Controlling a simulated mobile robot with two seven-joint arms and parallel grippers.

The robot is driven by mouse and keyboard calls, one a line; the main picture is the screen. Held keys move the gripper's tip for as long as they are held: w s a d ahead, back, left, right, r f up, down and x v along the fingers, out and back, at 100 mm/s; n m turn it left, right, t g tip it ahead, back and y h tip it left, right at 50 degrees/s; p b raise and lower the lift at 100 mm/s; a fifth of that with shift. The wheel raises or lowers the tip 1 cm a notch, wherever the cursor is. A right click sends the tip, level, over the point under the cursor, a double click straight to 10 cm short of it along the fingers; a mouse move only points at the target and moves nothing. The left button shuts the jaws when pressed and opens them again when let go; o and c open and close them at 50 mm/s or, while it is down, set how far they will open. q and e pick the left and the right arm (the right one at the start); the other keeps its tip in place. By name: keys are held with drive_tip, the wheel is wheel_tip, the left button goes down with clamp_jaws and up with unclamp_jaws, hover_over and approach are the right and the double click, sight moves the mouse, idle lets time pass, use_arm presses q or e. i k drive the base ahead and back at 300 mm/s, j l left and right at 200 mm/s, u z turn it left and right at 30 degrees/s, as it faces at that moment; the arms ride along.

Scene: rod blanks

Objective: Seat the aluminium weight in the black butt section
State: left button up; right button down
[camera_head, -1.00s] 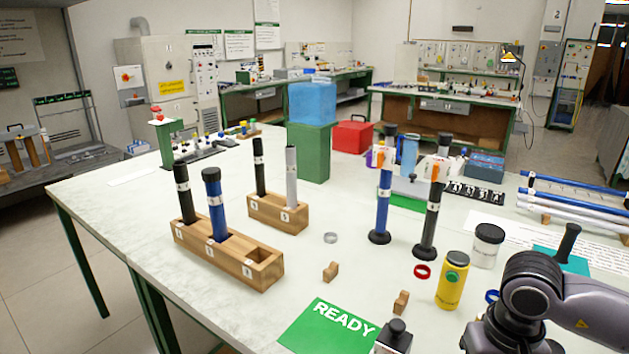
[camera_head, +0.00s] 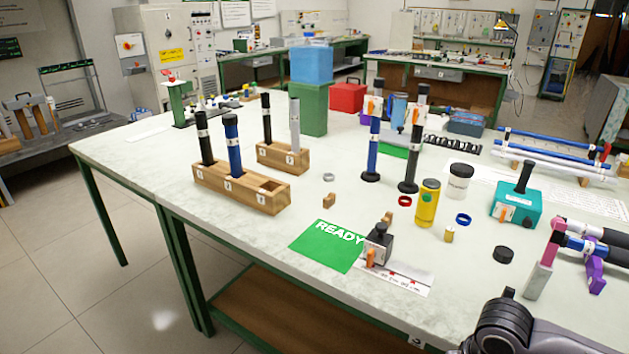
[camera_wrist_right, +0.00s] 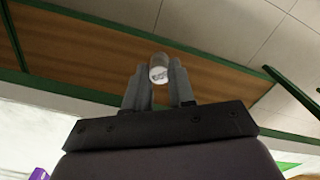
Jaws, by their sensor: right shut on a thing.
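My right gripper (camera_wrist_right: 159,80) is shut on a small silver cylinder, the aluminium weight (camera_wrist_right: 158,69). The weight's end shows between the two fingertips. Behind it are the floor and the table's lower shelf. In the head view only part of my right arm (camera_head: 510,328) shows at the bottom right; its jaws are out of frame. A black rod section (camera_head: 409,160) stands upright on a round black foot, beside a blue one. More black sections (camera_head: 204,138) stand upright in the wooden blocks. I cannot tell which is the butt section. My left gripper is not in view.
Near the front lie a green READY mat (camera_head: 327,247), a black device (camera_head: 378,243) and a brass cylinder (camera_head: 449,234). A yellow canister (camera_head: 428,203) and a teal box (camera_head: 516,208) stand further right. The table's left front area is clear.

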sight(202, 123)
drive_tip(key=i+j, duration=0.2)
drive_tip(key=j, duration=0.2)
drive_tip(key=i+j+z, duration=0.1)
drive_tip(key=j, duration=0.35)
drive_tip(key=i+j, duration=0.2)
drive_tip(key=j, duration=0.25)
drive_tip(key=i+j+z, duration=0.1)
drive_tip(key=j, duration=0.3)
drive_tip(key=i+j, duration=0.25)
drive_tip(key=j, duration=0.2)
drive_tip(key=i+j+z, duration=0.1)
drive_tip(key=j, duration=0.35)
drive_tip(key=i+j, duration=0.15)
drive_tip(key=j, duration=0.35)
drive_tip(key=i+j+z, duration=0.1)
drive_tip(key=j, duration=0.35)
drive_tip(key=i, duration=0.05)
